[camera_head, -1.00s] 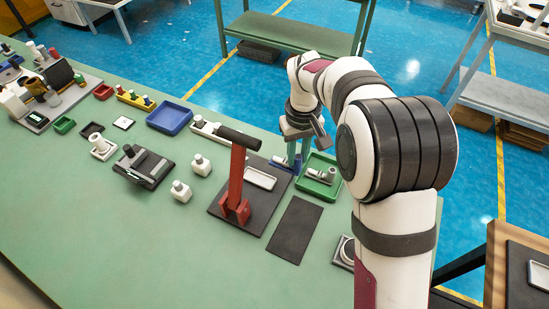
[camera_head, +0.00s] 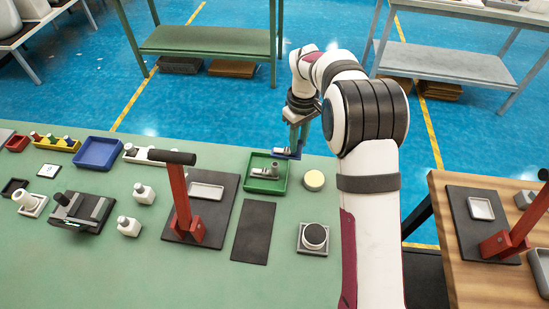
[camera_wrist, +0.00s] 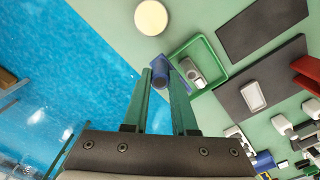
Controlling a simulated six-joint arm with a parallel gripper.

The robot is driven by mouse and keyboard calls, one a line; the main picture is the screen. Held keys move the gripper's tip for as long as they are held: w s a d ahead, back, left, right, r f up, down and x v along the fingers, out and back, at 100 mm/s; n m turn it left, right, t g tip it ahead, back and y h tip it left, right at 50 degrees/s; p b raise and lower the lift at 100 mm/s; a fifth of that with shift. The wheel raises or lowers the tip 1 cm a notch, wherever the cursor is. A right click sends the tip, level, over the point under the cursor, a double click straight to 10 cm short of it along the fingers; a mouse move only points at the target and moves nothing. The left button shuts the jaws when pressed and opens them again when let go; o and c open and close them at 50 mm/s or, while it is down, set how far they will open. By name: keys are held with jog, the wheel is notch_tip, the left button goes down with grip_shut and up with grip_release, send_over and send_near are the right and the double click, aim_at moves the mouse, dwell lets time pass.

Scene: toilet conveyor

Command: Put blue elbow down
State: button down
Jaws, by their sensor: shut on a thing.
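My gripper (camera_head: 297,140) is shut on the blue elbow (camera_head: 287,154). It holds the elbow at the back right corner of the green tray (camera_head: 252,184), by the table's far edge. In the wrist view the blue elbow (camera_wrist: 161,74) lies between the two green fingers (camera_wrist: 163,98), just left of the green tray (camera_wrist: 212,79). It overlaps the tray's edge in the picture, and its height is hard to tell. A grey elbow (camera_head: 265,172) lies inside the tray.
A pale yellow disc (camera_head: 314,180) sits right of the tray. A dark board with a red-handled press (camera_head: 181,206) stands to the left. A black mat (camera_head: 254,232) and a round black-topped fixture (camera_head: 314,236) lie nearer. Bare green table surrounds the disc.

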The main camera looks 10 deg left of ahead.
aim_at(279, 153)
jog(key=a+f, duration=0.2)
jog(key=a, duration=0.1)
jog(key=w+a+f, duration=0.1)
jog(key=a, duration=0.1)
jog(key=shift+f, duration=0.15)
notch_tip(279, 153, down, 3)
jog(key=shift+f, duration=0.4)
jog(key=shift+f, duration=0.15)
jog(key=c, duration=0.7)
grip_release()
